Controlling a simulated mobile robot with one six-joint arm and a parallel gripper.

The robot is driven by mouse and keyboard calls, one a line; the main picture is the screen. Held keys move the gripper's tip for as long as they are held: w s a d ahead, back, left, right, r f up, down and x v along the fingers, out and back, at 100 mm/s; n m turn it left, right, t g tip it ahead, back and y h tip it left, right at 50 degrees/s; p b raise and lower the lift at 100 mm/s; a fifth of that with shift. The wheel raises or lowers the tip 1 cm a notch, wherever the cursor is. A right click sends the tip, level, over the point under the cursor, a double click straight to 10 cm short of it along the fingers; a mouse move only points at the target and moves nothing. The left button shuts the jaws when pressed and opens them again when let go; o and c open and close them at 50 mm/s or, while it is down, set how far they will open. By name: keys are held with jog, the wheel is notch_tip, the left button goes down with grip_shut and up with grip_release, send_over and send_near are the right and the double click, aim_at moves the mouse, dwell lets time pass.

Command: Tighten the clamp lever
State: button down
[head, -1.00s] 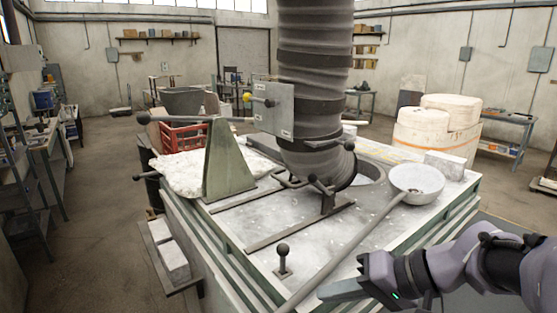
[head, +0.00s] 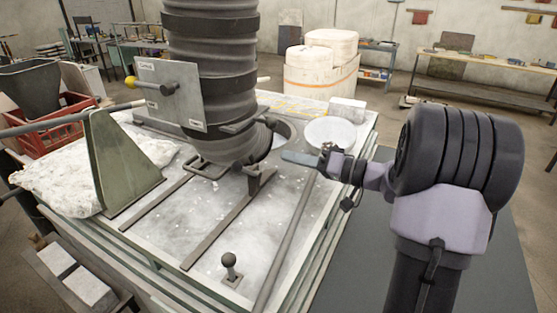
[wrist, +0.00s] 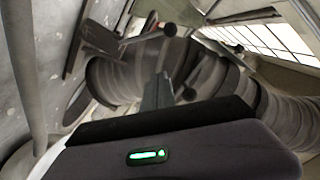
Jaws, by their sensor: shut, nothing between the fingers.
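The thick ribbed grey duct (head: 208,70) bends at its lower end over the table, with dark clamp parts around the bend. My gripper (head: 287,156) is shut and empty, pointing left at the bend from the right. Its narrow grey fingers also show in the wrist view (wrist: 157,92). Contact with a lever cannot be made out.
A ladle's pale bowl (head: 330,134) is just behind my gripper, and its long handle (head: 285,240) runs towards the front. A short upright knob lever (head: 229,262), a green bracket (head: 117,165) and a panel with a yellow-knobbed lever (head: 170,92) stand nearby.

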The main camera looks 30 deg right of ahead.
aim_at(247, 172)
jog(key=w+a+f, duration=0.3)
jog(key=w+a, duration=0.2)
jog(key=a, duration=0.2)
jog(key=shift+w+a, duration=0.25)
jog(key=shift+w, duration=0.05)
jog(key=shift+f, duration=0.1)
